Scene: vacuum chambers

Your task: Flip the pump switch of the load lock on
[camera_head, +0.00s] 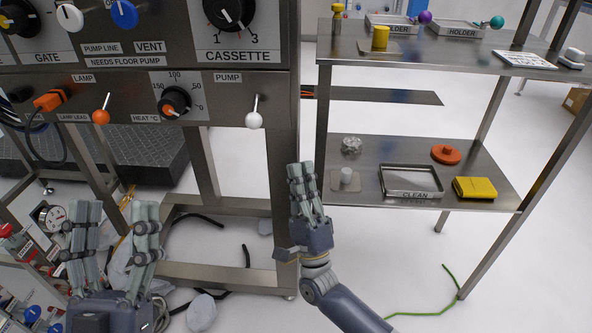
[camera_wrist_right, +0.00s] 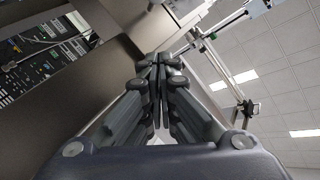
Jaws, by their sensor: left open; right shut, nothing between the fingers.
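The pump switch (camera_head: 254,114) is a metal lever with a white ball tip under the PUMP label on the steel panel in the head view. Its lever points up from the ball, which hangs low. My right gripper (camera_head: 301,170) is shut and empty, fingers pointing up, below and to the right of the switch and apart from it. Its closed fingers also show in the right wrist view (camera_wrist_right: 160,62). My left gripper (camera_head: 114,212) is open and empty at the lower left, well below the panel. The switch cannot be made out in the wrist view.
Left of the switch are a heat knob (camera_head: 174,101) and an orange-tipped lamp switch (camera_head: 101,117). Above is the cassette knob (camera_head: 228,12). A steel shelf rack (camera_head: 345,205) with trays and small items stands to the right. Cables lie on the floor below.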

